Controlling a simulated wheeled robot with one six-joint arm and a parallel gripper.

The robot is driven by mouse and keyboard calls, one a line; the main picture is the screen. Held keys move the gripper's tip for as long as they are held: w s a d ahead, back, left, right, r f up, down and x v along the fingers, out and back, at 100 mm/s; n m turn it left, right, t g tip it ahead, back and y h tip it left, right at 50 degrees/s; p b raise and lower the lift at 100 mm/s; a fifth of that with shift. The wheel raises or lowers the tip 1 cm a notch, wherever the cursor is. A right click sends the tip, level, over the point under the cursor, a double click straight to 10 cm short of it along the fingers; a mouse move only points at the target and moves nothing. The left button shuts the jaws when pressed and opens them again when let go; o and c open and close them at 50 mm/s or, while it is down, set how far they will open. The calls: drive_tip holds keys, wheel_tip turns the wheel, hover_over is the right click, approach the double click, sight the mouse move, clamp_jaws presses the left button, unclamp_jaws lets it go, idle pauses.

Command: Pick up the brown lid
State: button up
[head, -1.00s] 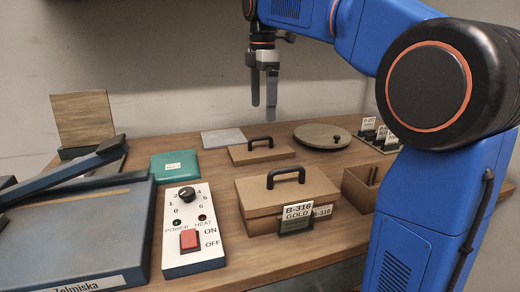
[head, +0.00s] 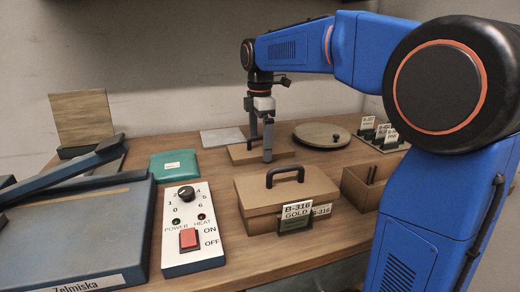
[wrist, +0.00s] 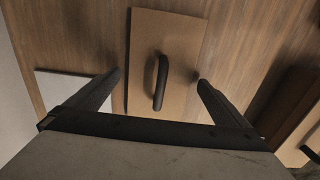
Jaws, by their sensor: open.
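The brown lid (head: 238,153) lies flat on the wooden table behind the labelled box, partly hidden by my gripper in the head view. In the wrist view the brown lid (wrist: 180,42) has a dark arched handle (wrist: 161,82) standing on it. My gripper (head: 261,150) points down over the lid. It is open, and in the wrist view its two fingers (wrist: 159,84) stand on either side of the handle with a gap on each side. Nothing is held between them.
A closed brown box (head: 288,196) with its own handle and a B-316 GOLD label stands in front. A round wooden disc (head: 315,134) lies to the right, a grey plate (head: 221,139) and teal case (head: 174,165) to the left. An open brown box (head: 363,190) stands front right.

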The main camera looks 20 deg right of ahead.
drive_tip(key=shift+f, duration=0.45)
drive_tip(key=c, duration=1.1)
drive_tip(key=shift+r, duration=0.1)
wheel_tip(320, 180, up, 10)
drive_tip(key=shift+f, duration=0.1)
